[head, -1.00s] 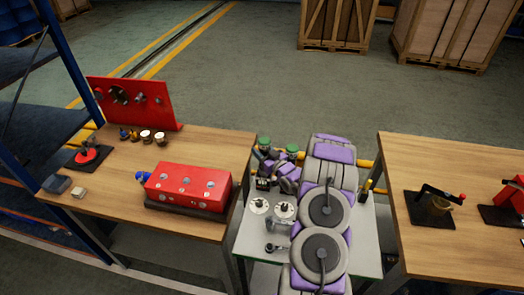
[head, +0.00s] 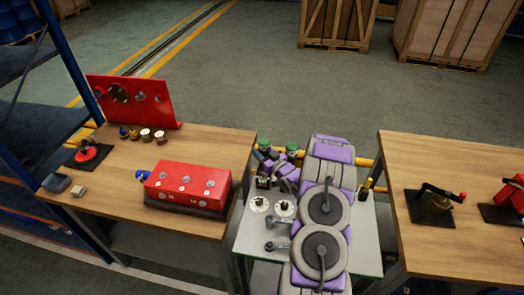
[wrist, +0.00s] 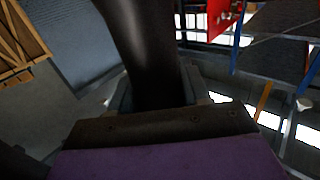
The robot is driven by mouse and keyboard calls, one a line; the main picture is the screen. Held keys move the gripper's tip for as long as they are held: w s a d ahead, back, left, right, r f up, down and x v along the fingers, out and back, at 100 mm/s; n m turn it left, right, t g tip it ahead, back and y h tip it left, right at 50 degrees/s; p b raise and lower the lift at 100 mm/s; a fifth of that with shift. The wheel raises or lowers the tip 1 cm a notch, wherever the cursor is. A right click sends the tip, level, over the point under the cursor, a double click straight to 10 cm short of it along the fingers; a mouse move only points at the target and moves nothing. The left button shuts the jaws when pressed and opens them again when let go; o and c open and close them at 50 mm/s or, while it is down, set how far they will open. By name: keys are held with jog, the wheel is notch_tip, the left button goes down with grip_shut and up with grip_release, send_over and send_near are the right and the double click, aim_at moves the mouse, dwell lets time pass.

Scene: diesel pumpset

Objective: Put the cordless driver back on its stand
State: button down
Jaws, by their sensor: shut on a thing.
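My gripper (wrist: 150,105) is shut on a dark, thick, rounded thing, which I take to be the handle of the cordless driver (wrist: 145,45). The handle runs up and away from the jaws in the wrist view, and its far end is out of the picture. In the head view my grey and purple arm reaches over the white table, and its end is small and crowded among dark and green-topped parts. The driver's outline there cannot be told clearly. I cannot pick out the stand with certainty.
The white table (head: 252,237) bears two pale discs (head: 272,207) and a small dark tool (head: 278,246). The left wooden bench (head: 200,148) holds a red box (head: 187,187) and a red panel (head: 130,100). The right bench (head: 440,165) holds black-based fixtures (head: 432,205).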

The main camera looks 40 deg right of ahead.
jog(key=shift+f, duration=0.35)
jog(key=shift+c, duration=2.3)
grip_release()
jog(key=s+p, duration=0.1)
jog(key=s, duration=1.6)
jog(key=shift+s+a, duration=0.15)
jog(key=shift+a, duration=0.15)
jog(key=shift+f, duration=0.1)
